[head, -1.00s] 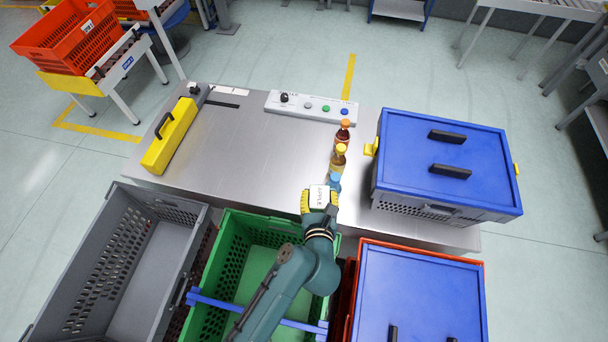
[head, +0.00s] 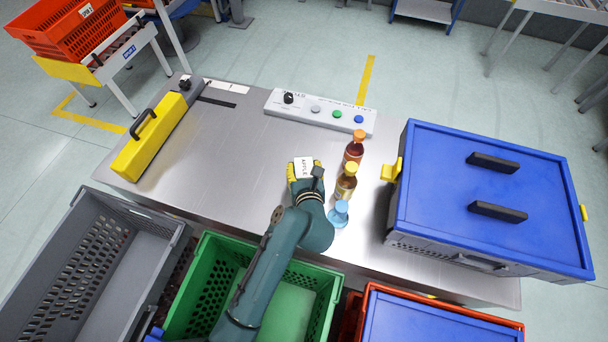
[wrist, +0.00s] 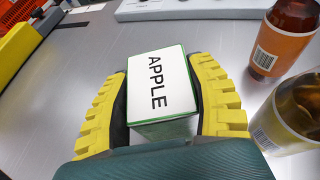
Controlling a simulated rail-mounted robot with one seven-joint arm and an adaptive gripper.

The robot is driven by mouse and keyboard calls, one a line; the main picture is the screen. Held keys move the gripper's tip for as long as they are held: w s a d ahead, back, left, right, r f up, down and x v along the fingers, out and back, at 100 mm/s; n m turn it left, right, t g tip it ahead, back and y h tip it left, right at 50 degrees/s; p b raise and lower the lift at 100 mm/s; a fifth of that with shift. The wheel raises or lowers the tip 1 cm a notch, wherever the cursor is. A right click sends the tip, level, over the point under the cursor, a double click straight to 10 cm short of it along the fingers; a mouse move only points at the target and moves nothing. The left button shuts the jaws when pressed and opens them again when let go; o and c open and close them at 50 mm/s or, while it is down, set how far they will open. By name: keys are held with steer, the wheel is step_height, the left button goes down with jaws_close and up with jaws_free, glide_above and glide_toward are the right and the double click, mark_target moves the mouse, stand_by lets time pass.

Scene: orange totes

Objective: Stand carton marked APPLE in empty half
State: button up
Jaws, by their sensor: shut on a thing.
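The white carton with green edges, marked APPLE (head: 303,166), is between the yellow fingers of my gripper (head: 305,174) over the steel table. In the wrist view its lettered top (wrist: 158,80) faces the camera, with a yellow finger against each side. My gripper is shut on it. I cannot tell whether its base touches the table. The green tote (head: 205,243) is at the table's near side, below my arm. A blue bar (head: 154,335) shows at its lower left. My arm hides part of the tote, and its near part is out of frame.
An orange-capped bottle (head: 354,150), a yellow-capped bottle (head: 346,184) and a blue-topped item (head: 339,213) stand right of my gripper. A blue-lidded grey tote (head: 480,200) is at right, an empty grey tote (head: 90,270) at left. The table's left middle is clear.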

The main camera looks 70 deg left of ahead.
step_height(320, 180, down, 3)
steer(key=shift+f+b, duration=0.15)
steer(key=shift+b, duration=0.3)
steer(key=shift+f, duration=0.15)
steer(key=o, duration=1.2)
steer(key=shift+f, duration=0.1)
steer(key=shift+r, duration=0.25)
steer(key=p+v, duration=0.2)
steer(key=v, duration=0.4)
steer(key=shift+d, duration=0.2)
steer(key=shift+o, duration=0.7)
steer(key=shift+s+d+r, duration=0.15)
steer(key=shift+d+r, duration=0.05)
steer(key=shift+d, duration=0.3)
